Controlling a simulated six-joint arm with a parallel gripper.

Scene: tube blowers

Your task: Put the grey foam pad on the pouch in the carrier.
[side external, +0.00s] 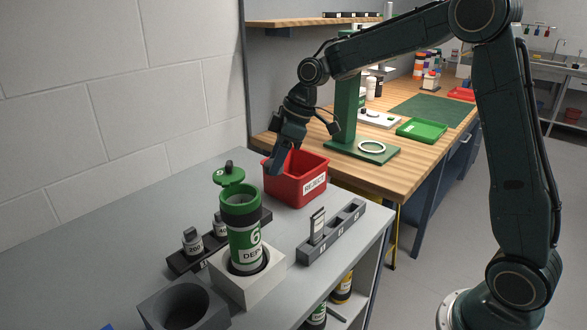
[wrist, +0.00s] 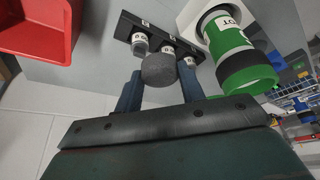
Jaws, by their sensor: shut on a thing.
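My gripper (side external: 273,165) is shut on the grey foam pad (wrist: 159,69), a round dark-grey disc held between the two blue-grey fingertips in the wrist view. In the side view the pad cannot be made out. My gripper is behind the carrier and above the bench, at the left edge of the red bin. The pouch is hidden inside.
A red REJECT bin (side external: 297,187) stands close to my gripper. A dark rack (side external: 182,262) with small weights is left of the carrier. A grey slotted rack (side external: 335,236) is on the right. A grey block with a round hole (side external: 150,303) is at the front left.

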